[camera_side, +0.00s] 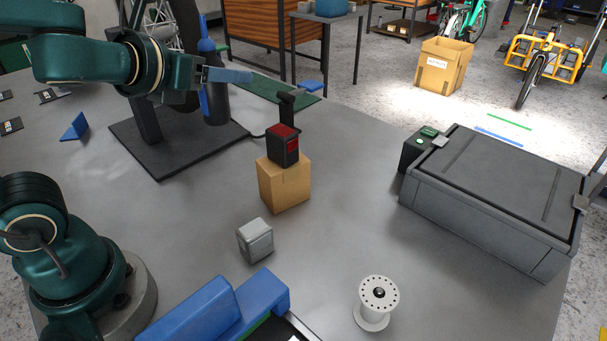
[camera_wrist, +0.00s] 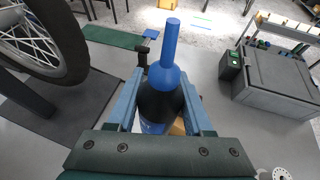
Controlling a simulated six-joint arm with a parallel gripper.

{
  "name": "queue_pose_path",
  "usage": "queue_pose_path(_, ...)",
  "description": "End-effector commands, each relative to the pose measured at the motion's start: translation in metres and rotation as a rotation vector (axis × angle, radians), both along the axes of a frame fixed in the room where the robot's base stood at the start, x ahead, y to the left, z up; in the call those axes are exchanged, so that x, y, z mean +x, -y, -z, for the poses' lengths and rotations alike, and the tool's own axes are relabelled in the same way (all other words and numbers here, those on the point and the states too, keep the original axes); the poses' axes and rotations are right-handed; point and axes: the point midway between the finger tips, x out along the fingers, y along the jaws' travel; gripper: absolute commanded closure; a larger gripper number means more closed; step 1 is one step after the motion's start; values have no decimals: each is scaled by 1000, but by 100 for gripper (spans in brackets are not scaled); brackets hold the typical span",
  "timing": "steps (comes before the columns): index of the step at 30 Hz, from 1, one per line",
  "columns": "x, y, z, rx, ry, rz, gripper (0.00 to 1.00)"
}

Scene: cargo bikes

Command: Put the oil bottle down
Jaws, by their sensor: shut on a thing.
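The oil bottle (camera_wrist: 165,95) is dark with a blue neck and cap. In the wrist view it stands between the two blue fingers of my gripper (camera_wrist: 164,100), which is shut on it. In the side view the bottle (camera_side: 215,98) is upright, with its blue cap rising above my gripper (camera_side: 228,75). It appears in front of the wheel stand's black base plate (camera_side: 170,150). I cannot tell from this view whether its bottom touches anything. Part of its body is hidden by my gripper.
A cardboard box (camera_side: 284,184) carries a black and red device (camera_side: 284,145). A grey block (camera_side: 255,240), a white spool (camera_side: 376,300) and a large grey lidded case (camera_side: 490,195) stand on the table. A green mat (camera_side: 270,93) lies behind.

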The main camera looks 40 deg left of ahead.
Motion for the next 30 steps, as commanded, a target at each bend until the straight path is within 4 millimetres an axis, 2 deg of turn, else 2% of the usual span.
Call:
queue_pose_path(2, -2, 1, 10, -1, -6, 51, 100)
queue_pose_path(5, -1, 14, 19, -6, -7, 156, 100)
queue_pose_path(8, 5, 37, 26, -12, -8, 296, 100)
queue_pose_path(12, 23, 78, 31, -15, -6, 538, 100)
queue_pose_path(19, 42, 132, 45, -15, -2, 861, 100)
queue_pose_path(24, 44, 170, 61, -20, 2, 1100, 100)
queue_pose_path(30, 37, 202, 80, -26, 5, 1326, 100)
